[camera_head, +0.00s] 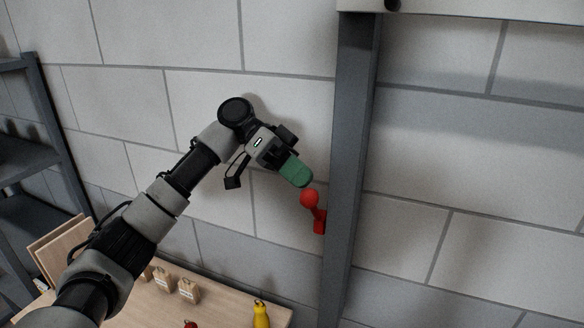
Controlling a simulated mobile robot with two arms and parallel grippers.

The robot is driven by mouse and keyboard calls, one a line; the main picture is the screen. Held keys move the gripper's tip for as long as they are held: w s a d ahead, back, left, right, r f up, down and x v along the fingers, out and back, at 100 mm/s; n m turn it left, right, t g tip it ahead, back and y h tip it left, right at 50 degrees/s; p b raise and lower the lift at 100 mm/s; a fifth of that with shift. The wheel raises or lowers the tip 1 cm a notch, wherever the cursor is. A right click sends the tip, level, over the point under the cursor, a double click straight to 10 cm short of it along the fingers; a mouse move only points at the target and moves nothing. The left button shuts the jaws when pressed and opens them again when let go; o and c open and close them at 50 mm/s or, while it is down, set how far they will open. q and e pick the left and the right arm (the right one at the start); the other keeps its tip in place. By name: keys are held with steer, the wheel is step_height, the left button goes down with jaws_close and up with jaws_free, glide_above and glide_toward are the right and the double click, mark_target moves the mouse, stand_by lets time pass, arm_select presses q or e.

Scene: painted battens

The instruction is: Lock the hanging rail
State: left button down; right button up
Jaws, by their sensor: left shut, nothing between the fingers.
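A red lever with a round knob (310,199) is mounted on the left side of a dark grey upright post (352,150). Its knob is up and slightly left of its base. My left gripper (299,177) has green fingers that are shut and empty. Its tips are just above and left of the red knob; whether they touch it I cannot tell. A pale horizontal beam (470,9) with a dark round knob (392,5) crosses the top right, cut by the frame edge. Which part is the hanging rail I cannot tell for sure. My right gripper is out of view.
A wooden bench (228,311) stands below, with small wooden blocks (188,291), a yellow object (261,315) and a red item (190,324). A dark shelf unit (45,110) stands at the left. A pale block wall (285,40) is behind. The space right of the post is clear.

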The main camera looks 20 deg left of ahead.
arm_select(q)
steer(key=shift+s, duration=0.1)
steer(key=s+f+m+t, duration=0.7)
steer(key=s+f, duration=0.2)
steer(key=f, duration=0.5)
steer(key=shift+m, duration=0.3)
stand_by(0.4)
steer(key=shift+s+f, duration=0.1)
stand_by(0.4)
steer(key=v, duration=1)
steer(key=shift+s, duration=0.25)
